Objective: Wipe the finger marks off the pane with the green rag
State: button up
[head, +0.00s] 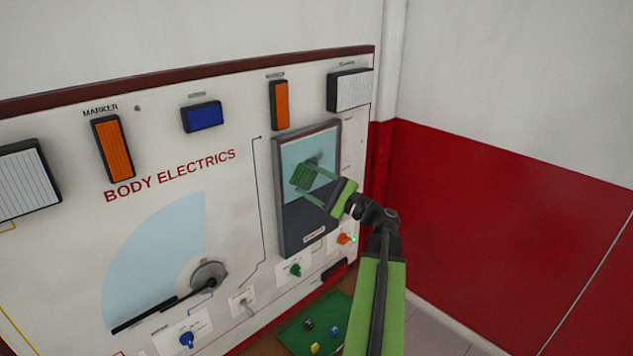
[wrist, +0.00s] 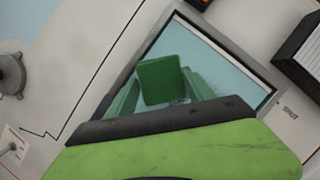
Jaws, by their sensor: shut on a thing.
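The pane (head: 296,152) is light blue glass in a dark grey frame on the white board, dark in its lower half. My gripper (head: 308,184) is in front of the pane, shut on the green rag (head: 300,177). In the wrist view the rag (wrist: 161,80) is a flat green square between the fingertips, over the pane (wrist: 222,67). A dark smudge shows by the rag in the head view. I cannot tell if it is a finger mark or a shadow, nor whether the rag touches the glass.
A green mat (head: 300,335) with small coloured pieces lies below the board. A green knob (head: 295,270) and an orange knob (head: 344,239) sit under the pane. A black-framed light (head: 350,90) is above right. A red and white wall (head: 480,200) stands at right.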

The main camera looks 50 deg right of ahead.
aim_at(316, 174)
jog(key=shift+w, duration=1.05)
dwell(0.4)
jog(key=shift+d, duration=0.15)
jog(key=shift+s+d, duration=0.15)
jog(key=shift+d, duration=0.8)
jog(key=shift+s+d, duration=0.1)
jog(key=shift+d, duration=0.85)
jog(key=shift+d, duration=0.15)
jog(key=shift+s+d, duration=0.2)
jog(key=shift+d, duration=3.7)
jog(key=shift+w+a, duration=0.15)
jog(key=shift+a, duration=1.9)
jog(key=shift+w+a, duration=0.1)
jog(key=shift+a, duration=1.95)
